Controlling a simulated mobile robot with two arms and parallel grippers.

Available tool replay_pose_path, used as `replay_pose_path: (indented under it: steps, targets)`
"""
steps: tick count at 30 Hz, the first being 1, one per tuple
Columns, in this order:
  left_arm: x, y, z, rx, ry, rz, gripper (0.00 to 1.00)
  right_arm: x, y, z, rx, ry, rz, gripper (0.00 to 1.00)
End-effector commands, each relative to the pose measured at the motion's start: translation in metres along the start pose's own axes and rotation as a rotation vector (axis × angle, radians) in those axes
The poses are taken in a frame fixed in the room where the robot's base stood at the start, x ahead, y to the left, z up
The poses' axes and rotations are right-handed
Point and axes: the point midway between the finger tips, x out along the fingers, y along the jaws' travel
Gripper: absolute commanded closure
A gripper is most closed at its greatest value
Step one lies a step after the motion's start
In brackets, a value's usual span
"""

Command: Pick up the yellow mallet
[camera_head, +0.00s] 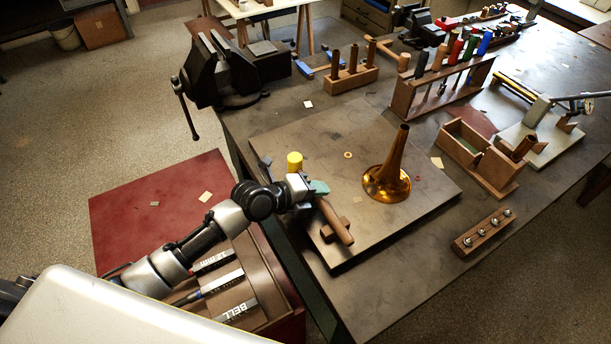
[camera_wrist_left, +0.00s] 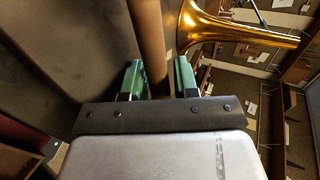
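The yellow mallet has a yellow head (camera_head: 295,162) and a brown wooden handle (camera_head: 336,222). It lies across the near left corner of the raised grey board, with the handle end by a small wooden block (camera_head: 341,229). My left gripper (camera_head: 316,188), with green fingertips, is at the handle just below the head and hides part of it. In the left wrist view the brown handle (camera_wrist_left: 151,40) runs between the two green fingertips (camera_wrist_left: 160,78). The fingers look open, with a gap at the right finger. My right gripper is not in view.
A brass horn bell (camera_head: 388,180) stands on the board (camera_head: 420,203), right of the mallet; it also shows in the left wrist view (camera_wrist_left: 235,32). A vise (camera_head: 222,70) is at the table's left corner. Wooden tool racks (camera_head: 440,92) stand behind. A drawer of labelled tools (camera_head: 225,290) lies below my arm.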

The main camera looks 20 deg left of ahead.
Motion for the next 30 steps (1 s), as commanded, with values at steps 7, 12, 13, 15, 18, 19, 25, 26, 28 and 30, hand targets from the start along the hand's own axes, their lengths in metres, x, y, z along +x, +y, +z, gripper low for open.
replay_pose_path:
  steps: [7,12,13,15,18,19,25,26,28,30]
  targets:
    - [0.001,0.001,0.000,0.000,0.000,0.001,0.77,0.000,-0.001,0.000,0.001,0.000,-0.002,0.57]
    - [0.000,0.001,0.000,0.000,0.000,0.001,1.00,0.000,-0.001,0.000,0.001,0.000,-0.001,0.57]
    - [0.000,0.000,0.000,0.001,-0.001,-0.001,1.00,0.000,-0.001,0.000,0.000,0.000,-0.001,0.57]
    - [0.000,0.000,0.000,0.001,-0.001,-0.001,1.00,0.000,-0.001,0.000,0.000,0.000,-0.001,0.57]
    - [0.000,0.000,0.000,0.001,-0.001,-0.001,1.00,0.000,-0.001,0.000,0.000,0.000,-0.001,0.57]
    - [0.000,0.000,0.000,0.001,-0.001,-0.001,1.00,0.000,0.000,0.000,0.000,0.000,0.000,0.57]
    - [-0.004,-0.008,0.001,0.004,0.000,-0.002,1.00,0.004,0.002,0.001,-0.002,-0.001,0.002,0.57]
    - [-0.005,-0.011,0.001,0.004,0.000,-0.002,1.00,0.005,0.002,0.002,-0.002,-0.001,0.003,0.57]
    - [-0.009,-0.019,0.001,0.006,-0.001,-0.004,1.00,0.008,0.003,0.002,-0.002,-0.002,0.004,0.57]
    - [-0.015,-0.031,0.001,0.009,-0.002,-0.006,1.00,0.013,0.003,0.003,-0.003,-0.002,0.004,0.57]
